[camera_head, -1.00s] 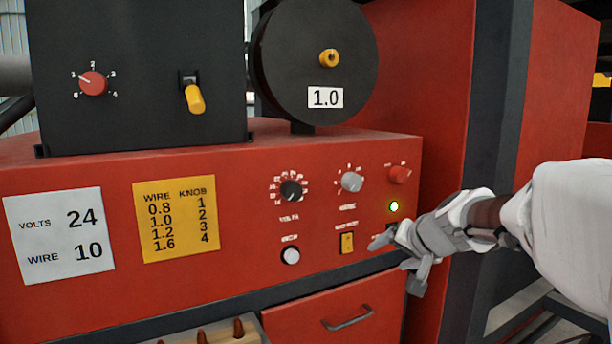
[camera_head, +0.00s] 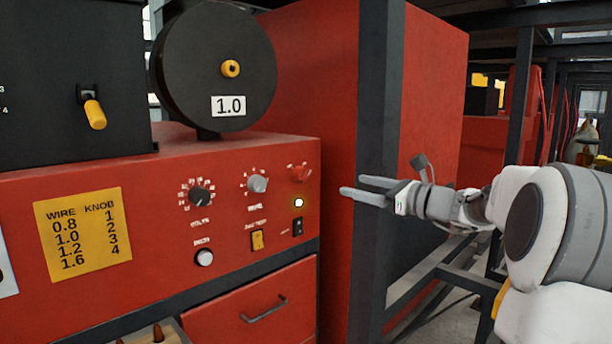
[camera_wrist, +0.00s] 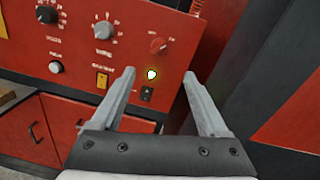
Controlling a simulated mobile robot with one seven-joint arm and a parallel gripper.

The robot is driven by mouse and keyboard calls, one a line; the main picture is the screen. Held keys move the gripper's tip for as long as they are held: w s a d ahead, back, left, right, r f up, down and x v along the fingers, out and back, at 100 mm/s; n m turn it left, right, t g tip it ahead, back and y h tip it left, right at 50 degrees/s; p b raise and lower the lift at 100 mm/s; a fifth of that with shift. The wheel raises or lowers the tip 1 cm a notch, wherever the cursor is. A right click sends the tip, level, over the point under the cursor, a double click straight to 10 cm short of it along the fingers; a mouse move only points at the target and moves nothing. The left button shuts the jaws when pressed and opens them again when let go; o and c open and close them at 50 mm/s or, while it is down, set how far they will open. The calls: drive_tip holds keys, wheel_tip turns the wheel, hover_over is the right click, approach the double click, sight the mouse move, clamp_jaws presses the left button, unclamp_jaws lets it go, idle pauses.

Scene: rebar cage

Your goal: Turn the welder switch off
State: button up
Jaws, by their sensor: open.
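The red welder panel (camera_head: 100,290) is at left in the head view. The switch also shows in the wrist view (camera_wrist: 148,94), below the glowing lamp (camera_wrist: 151,74). A red knob (camera_head: 299,174) is above the lamp. My gripper (camera_head: 354,186) is open and empty, to the right of the panel and apart from the switch. In the wrist view the panel's right end shows between its fingers (camera_wrist: 159,75).
A yellow switch (camera_head: 257,240), grey knob (camera_head: 257,184) and black volts knob (camera_head: 200,197) are left of the black switch. A drawer handle (camera_head: 265,309) juts out below. A dark post (camera_head: 377,100) and red cabinet (camera_head: 432,120) stand behind my gripper.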

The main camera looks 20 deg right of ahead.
sight(307, 175)
drive_tip(key=p+x, duration=0.2)
drive_tip(key=x, duration=1.4)
drive_tip(key=shift+s, duration=0.1)
clamp_jaws()
